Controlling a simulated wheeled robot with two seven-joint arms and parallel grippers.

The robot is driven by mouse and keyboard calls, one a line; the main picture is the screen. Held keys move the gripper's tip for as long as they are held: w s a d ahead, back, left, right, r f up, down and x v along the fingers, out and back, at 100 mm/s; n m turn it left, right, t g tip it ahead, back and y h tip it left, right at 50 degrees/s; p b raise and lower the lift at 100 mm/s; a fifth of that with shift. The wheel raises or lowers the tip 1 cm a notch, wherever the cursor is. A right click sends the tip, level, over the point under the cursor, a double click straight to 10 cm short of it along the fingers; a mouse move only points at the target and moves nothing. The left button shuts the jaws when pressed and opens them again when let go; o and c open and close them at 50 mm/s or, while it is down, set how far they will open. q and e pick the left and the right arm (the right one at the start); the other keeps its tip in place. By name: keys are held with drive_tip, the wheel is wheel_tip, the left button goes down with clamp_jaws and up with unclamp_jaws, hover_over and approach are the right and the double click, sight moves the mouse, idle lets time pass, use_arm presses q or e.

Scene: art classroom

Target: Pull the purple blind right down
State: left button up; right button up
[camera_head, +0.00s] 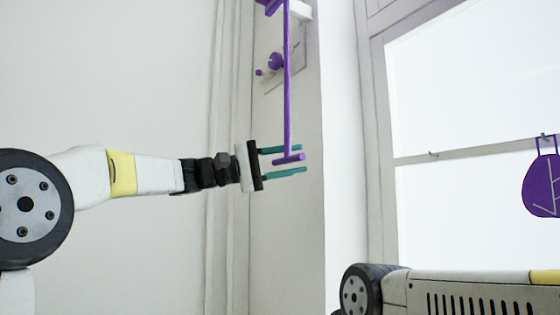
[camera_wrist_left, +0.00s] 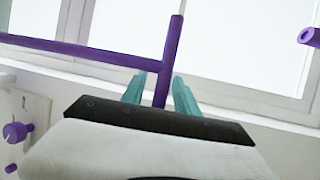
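The blind's cloth cannot be made out. A purple rod (camera_head: 288,85) hangs from a purple part (camera_head: 268,6) at the top edge of the head view and ends in a short crossbar handle (camera_head: 288,159). My left gripper (camera_head: 287,160) reaches in from the left, its teal fingers open above and below the handle. In the left wrist view the purple handle (camera_wrist_left: 171,55) passes between the open fingers (camera_wrist_left: 160,95), with the rod running off to the left. The handle looks close to one finger; contact cannot be told. My right gripper is out of view.
A window (camera_head: 470,130) with a mid rail fills the right side. A purple leaf-marked item (camera_head: 540,187) hangs at it. A wall panel with a purple knob (camera_head: 276,61) is behind the rod. A purple tube end (camera_wrist_left: 310,37) shows in the wrist view. My other arm crosses bottom right.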

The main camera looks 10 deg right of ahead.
use_arm(q)
clamp_jaws()
idle(1.4)
